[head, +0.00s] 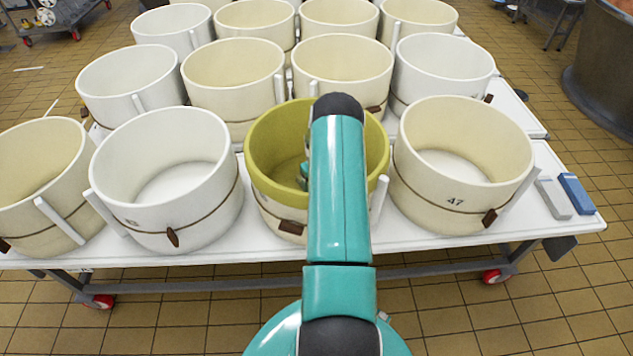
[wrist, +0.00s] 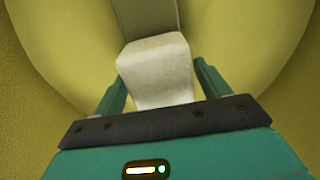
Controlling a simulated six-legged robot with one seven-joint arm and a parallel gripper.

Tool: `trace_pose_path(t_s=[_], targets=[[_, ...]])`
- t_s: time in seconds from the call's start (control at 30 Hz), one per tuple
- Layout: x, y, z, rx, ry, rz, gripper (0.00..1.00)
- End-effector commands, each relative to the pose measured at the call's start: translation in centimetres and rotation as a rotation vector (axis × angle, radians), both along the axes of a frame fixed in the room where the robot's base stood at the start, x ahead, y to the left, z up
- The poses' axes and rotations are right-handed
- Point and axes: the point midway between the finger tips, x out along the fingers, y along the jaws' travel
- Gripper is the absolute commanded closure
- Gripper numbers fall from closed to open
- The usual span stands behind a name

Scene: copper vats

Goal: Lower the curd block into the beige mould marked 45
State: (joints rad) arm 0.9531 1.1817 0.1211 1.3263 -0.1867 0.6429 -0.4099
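My gripper (wrist: 160,75) has its two teal fingers close on either side of a pale curd block (wrist: 158,75), apparently gripping it. In the head view, my gripper (head: 303,176) shows partly inside the front middle mould (head: 262,150), behind my arm. That mould has an olive-yellow rim and inside and a beige lower outside; any number on it is hidden or unreadable. In the wrist view, its yellow wall (wrist: 50,40) surrounds the block. A greyer pale strip (wrist: 147,15) lies beyond the block; I cannot tell whether it is part of it. No number 45 is legible.
A beige mould marked 47 (head: 464,203) stands close on the right, a white mould (head: 200,210) on the left. More beige and white moulds crowd the white table (head: 560,232) behind. Grey and blue blocks (head: 577,193) lie at the right end.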

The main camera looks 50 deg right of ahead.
Motion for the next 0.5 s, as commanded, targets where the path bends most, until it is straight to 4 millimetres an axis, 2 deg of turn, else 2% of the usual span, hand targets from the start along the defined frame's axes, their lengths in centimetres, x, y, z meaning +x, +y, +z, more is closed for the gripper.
trace_pose_path(t_s=[0.33,0.5], targets=[[0.0,0.0,0.0,0.001,0.001,0.000,0.13],[0.0,0.0,1.3,0.000,-0.001,0.000,0.13]])
